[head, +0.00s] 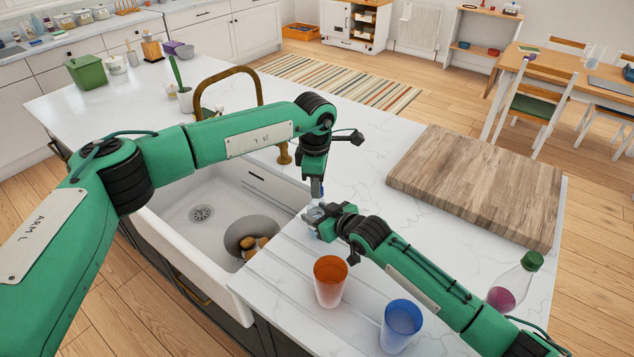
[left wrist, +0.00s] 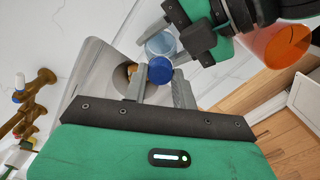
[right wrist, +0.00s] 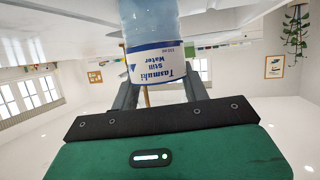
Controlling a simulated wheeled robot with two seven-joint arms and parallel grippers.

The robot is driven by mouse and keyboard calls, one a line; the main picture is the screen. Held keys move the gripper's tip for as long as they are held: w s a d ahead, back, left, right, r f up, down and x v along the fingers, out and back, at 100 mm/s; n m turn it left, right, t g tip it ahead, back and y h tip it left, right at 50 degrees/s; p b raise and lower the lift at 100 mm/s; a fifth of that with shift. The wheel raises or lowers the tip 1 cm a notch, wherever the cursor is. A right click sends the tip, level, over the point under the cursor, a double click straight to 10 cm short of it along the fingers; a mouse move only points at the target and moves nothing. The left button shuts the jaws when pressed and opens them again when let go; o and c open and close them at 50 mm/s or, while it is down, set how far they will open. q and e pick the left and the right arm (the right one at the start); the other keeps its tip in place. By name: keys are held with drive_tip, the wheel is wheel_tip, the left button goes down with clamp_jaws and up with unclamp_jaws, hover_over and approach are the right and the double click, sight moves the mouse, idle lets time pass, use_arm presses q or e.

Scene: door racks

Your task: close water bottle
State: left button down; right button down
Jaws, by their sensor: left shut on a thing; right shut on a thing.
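The clear bluish water bottle (head: 316,226) stands at the counter edge by the sink, mostly hidden by my grippers in the head view. Its white and blue label (right wrist: 157,63) shows in the right wrist view. My right gripper (head: 320,213) is shut on the bottle's body from the side; its fingers sit either side of the label in the right wrist view. My left gripper (head: 317,192) points down above the bottle. It is shut on the blue cap (left wrist: 160,70), which overlaps the bottle (left wrist: 161,44) in the left wrist view. I cannot tell whether the cap touches the neck.
An orange cup (head: 331,281) and a blue cup (head: 400,326) stand near the front, below my right arm. A green-capped bottle (head: 515,282) stands right. A wooden board (head: 476,183) lies behind. The sink (head: 192,240) and brass tap (head: 284,152) are left.

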use_arm(q)
drive_tip(key=m, duration=1.2)
drive_tip(key=c, duration=1.1)
unclamp_jaws()
drive_tip(key=shift+o, duration=0.2)
wheel_tip(320, 180, up, 12)
drive_tip(key=shift+a, duration=0.15)
